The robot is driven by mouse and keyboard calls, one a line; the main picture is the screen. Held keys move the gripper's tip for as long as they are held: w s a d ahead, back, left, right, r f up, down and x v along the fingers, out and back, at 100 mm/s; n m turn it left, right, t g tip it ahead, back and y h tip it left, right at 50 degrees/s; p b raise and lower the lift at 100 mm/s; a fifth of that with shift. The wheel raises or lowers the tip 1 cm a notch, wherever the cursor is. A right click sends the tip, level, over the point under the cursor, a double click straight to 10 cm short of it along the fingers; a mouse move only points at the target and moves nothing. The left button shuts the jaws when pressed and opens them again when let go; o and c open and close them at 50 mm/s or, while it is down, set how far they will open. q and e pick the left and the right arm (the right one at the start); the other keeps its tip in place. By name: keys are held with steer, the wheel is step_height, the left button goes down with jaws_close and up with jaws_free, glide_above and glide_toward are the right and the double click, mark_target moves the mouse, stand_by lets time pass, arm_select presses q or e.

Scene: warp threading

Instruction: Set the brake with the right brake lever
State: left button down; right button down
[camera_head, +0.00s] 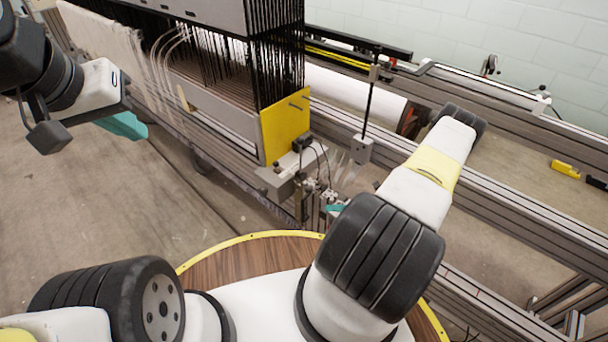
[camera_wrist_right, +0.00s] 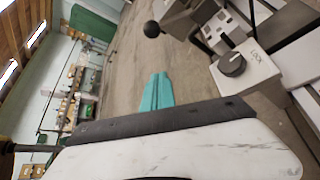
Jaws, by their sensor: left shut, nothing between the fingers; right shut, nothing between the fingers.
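My right gripper shows in the right wrist view (camera_wrist_right: 158,90) with its teal fingers pressed together and empty. A lever with a black ball knob (camera_wrist_right: 152,29) stands beyond the fingertips, with a clear gap between; it looks like the brake lever. In the head view my right gripper (camera_head: 335,208) is a small teal patch beside the loom's end, mostly hidden behind fittings and my arm. I cannot pick out the lever there. My left gripper (camera_head: 125,125) is shut and empty, at the left of the loom.
A metal block with a black knob marked LOCK (camera_wrist_right: 232,64) is right of the ball knob. The loom has a yellow end plate (camera_head: 285,124), cables and brackets close to my right gripper. Metal rails (camera_head: 520,205) run along the right. Bare floor (camera_head: 70,185) is at left.

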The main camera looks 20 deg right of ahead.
mark_target(315, 188)
steer(key=x, duration=1)
steer(key=shift+w+d+r, duration=0.45)
steer(key=shift+w+r, duration=0.05)
steer(key=shift+r, duration=0.25)
steer(key=shift+w+d+r, duration=0.45)
steer(key=shift+w+r, duration=0.1)
steer(key=shift+r, duration=0.15)
steer(key=shift+s, duration=0.1)
